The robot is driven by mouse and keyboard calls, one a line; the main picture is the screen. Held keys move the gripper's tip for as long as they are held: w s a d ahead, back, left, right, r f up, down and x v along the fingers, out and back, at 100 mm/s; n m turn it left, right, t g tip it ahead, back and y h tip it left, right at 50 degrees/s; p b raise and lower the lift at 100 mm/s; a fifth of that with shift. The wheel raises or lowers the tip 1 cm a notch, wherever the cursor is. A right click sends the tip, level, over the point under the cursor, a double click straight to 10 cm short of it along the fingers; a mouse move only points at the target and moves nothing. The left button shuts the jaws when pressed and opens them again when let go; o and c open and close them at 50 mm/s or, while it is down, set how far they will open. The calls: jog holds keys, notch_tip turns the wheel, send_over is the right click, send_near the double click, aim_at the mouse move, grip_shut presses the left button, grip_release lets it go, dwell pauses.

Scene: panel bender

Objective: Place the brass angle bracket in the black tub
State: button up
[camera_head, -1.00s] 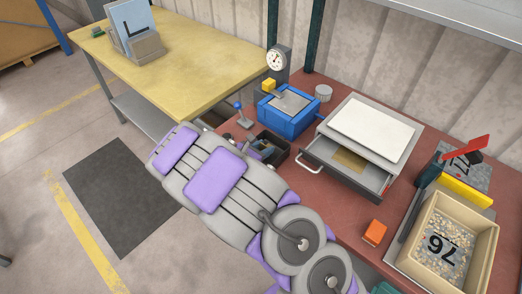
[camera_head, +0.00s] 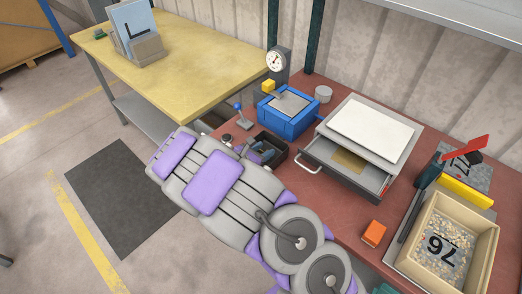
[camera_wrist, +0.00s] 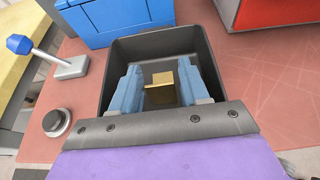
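The brass angle bracket (camera_wrist: 163,79) shows in the wrist view between the two blue fingers of my gripper (camera_wrist: 166,92). I cannot tell whether the bracket touches the tub floor. In the head view, the tub (camera_head: 284,158) is on the red-brown bench, partly hidden by my arm. My gripper (camera_head: 262,153) shows over it, and the bracket is not discernible there.
The blue box (camera_head: 291,122) stands just behind the tub. A blue-knobbed lever (camera_wrist: 48,57) and a round button (camera_wrist: 56,122) are at the tub's left. The open drawer (camera_head: 347,162) is close on the right. An orange block (camera_head: 374,233) lies nearer the front.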

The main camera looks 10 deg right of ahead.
jog(key=shift+o, duration=0.5)
jog(key=shift+s+f, duration=0.25)
jog(key=shift+f, duration=0.15)
jog(key=shift+w+a+r, duration=0.1)
jog(key=shift+r, duration=0.4)
jog(key=w+r+p+v, duration=0.1)
jog(key=p+v, duration=0.2)
jog(key=v, duration=0.8)
jog(key=s+d+r+m+g+y, duration=0.1)
jog(key=s+d+r+m+g, duration=0.9)
jog(key=s+d+m, duration=0.5)
jog(key=s+a+r+m+y, duration=0.2)
jog(key=s+m+y, duration=0.3)
jog(key=s, duration=0.5)
jog(key=s+a+r+m+y, duration=0.3)
jog(key=s+a+m+y, duration=0.1)
jog(key=s, duration=0.6)
jog(key=shift+s+a+r+m+y, duration=0.25)
jog(key=shift+a+m+y, duration=0.15)
jog(key=shift+a+m, duration=0.25)
